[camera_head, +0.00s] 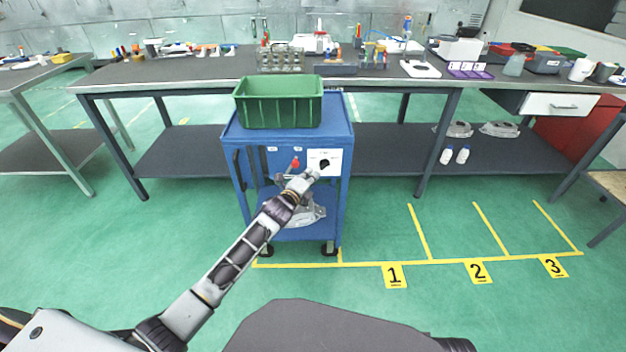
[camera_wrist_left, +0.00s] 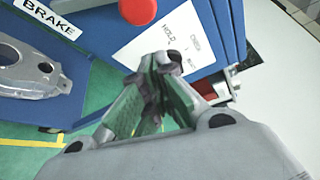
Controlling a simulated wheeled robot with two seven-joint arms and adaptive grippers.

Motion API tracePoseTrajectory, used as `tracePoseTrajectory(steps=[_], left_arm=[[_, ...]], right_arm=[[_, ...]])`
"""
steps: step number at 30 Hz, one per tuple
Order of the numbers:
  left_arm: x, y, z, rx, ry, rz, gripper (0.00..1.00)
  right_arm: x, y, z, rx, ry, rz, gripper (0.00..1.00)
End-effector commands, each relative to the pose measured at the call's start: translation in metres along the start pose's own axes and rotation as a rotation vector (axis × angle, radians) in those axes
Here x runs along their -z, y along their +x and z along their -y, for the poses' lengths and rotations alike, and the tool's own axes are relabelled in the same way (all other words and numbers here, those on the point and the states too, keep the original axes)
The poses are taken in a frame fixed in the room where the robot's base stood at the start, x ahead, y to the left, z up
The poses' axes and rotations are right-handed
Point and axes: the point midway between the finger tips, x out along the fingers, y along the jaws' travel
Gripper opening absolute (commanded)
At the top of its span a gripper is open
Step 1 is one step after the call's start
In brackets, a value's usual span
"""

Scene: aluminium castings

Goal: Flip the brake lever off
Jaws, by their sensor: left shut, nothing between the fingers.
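A blue cart (camera_head: 338,205) stands in front of the long bench. Its front has a small red knob (camera_head: 295,163), which I take for the brake lever's end. The red knob also shows at the top of the left wrist view (camera_wrist_left: 138,10), close to a label reading BRAKE (camera_wrist_left: 46,16). My left gripper (camera_head: 318,172) is at the cart's front, right of the red knob and apart from it, by a white panel (camera_head: 334,155). In the left wrist view its fingers (camera_wrist_left: 160,68) are shut and empty, over the panel. The lever's shaft and position cannot be made out. My right gripper is out of view.
A green bin (camera_head: 280,112) sits on the cart's top, and a metal casting (camera_head: 305,212) lies on its lower shelf. A red and metal part (camera_wrist_left: 212,86) is right of my fingers. Floor bays 1 (camera_head: 395,276), 2 (camera_head: 478,271) and 3 (camera_head: 553,266) are empty.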

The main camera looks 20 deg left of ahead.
Motion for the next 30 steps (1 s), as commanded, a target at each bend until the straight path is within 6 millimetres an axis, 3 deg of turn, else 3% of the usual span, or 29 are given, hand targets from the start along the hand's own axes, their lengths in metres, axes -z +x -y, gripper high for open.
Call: tracePoseTrajectory(steps=[10,30], left_arm=[[-0.022,-0.008,0.0,0.001,0.002,-0.001,0.0],[-0.026,-0.01,0.001,0.006,-0.01,-0.001,0.0]], right_arm=[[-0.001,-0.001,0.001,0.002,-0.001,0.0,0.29],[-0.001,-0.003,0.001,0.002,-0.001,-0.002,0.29]])
